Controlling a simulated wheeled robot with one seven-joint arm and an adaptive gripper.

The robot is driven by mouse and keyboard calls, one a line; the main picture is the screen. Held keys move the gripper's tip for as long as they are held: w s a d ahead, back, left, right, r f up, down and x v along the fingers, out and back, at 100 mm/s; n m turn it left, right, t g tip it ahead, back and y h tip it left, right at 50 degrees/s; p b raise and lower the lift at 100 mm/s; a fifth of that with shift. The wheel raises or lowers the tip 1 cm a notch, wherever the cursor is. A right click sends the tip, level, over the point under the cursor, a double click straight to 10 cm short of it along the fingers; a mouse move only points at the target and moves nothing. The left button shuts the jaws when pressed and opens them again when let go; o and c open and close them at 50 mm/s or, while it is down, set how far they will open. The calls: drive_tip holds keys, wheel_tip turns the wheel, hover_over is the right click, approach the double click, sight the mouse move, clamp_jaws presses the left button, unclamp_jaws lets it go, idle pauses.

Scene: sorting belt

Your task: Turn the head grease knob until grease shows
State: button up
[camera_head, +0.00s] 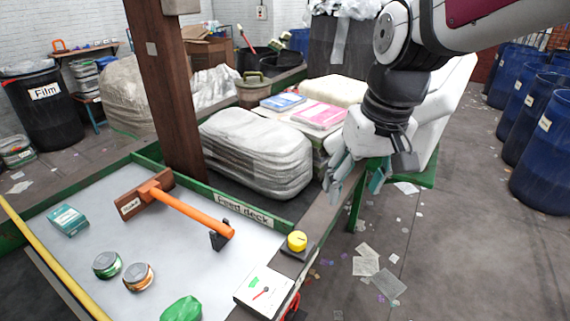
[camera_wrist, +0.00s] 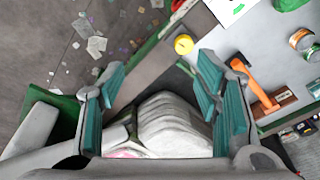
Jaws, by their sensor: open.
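A yellow knob (camera_head: 297,241) sits on a small dark base at the near right corner of the feed deck, on its rail. It also shows in the wrist view (camera_wrist: 184,44), beyond my fingertips. My gripper (camera_head: 358,178) is open and empty above the rail, farther back and to the right of the knob, not touching it. Its teal finger pads (camera_wrist: 155,95) stand wide apart in the wrist view. A white gauge panel (camera_head: 264,291) with a red needle and a green mark lies just in front of the knob. No grease can be made out.
The feed deck (camera_head: 190,245) holds an orange-handled tool (camera_head: 190,214), two tins (camera_head: 138,277), a teal box (camera_head: 68,220) and a green item (camera_head: 182,309). Wrapped bales (camera_head: 256,152) stand behind. Blue barrels (camera_head: 545,150) line the right; litter lies on the floor.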

drive_tip(key=w+a+f+n+g+p, duration=0.1)
drive_tip(key=w+a+f+p, duration=0.15)
drive_tip(key=w+a, duration=0.25)
drive_tip(key=g+h, duration=0.1)
hover_over(298, 237)
wheel_tip(298, 237, down, 5)
drive_tip(key=shift+n, duration=0.3)
wheel_tip(298, 237, down, 14)
drive_tip(key=p, duration=0.2)
drive_tip(key=shift+p, duration=0.35)
drive_tip(key=c, duration=1.2)
